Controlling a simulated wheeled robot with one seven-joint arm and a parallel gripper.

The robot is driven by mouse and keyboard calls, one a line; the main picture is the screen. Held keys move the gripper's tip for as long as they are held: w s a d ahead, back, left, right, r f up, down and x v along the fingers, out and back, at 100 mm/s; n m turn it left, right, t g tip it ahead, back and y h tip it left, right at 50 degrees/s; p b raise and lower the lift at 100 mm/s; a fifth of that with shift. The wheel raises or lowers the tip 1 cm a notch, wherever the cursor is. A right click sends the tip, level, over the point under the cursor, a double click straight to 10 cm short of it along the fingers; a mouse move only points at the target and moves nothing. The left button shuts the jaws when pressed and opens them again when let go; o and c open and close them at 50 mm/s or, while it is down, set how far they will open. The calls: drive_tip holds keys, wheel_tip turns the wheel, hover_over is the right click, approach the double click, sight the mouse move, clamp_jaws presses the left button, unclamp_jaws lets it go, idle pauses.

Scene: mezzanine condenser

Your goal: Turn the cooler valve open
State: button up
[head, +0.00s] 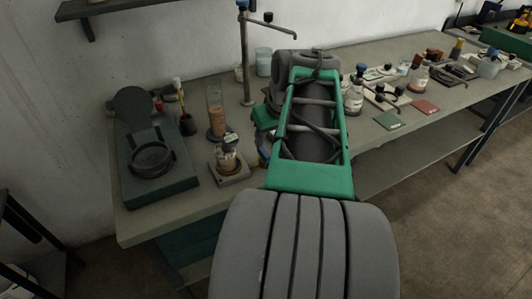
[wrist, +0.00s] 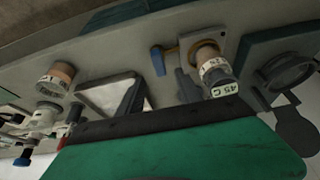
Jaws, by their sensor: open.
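A small valve with a blue lever (wrist: 157,60) sits at the bench edge in the wrist view, beside the heater plate under a labelled flask (wrist: 212,68). I cannot tell for certain that it is the cooler valve. In the head view a small blue and orange part (head: 263,157) shows there, mostly behind my arm. My gripper (wrist: 160,92) is open, its two dark fingers apart with nothing seen between them. In the wrist view the blue lever lies just beyond the fingertips, apart from them. The head view hides my gripper behind the green arm link.
The flask (head: 228,157) stands close to the valve. A dark device with a round ring (head: 152,157) is at the bench's left end. A tall stand (head: 246,60) rises behind. Bottles and a red card (head: 425,106) lie to the right.

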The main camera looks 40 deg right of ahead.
sight(264, 151)
drive_tip(key=x, duration=0.7)
drive_tip(key=shift+w+d+f, duration=0.15)
drive_tip(key=shift+f, duration=0.1)
drive_tip(key=shift+c, duration=0.5)
clamp_jaws()
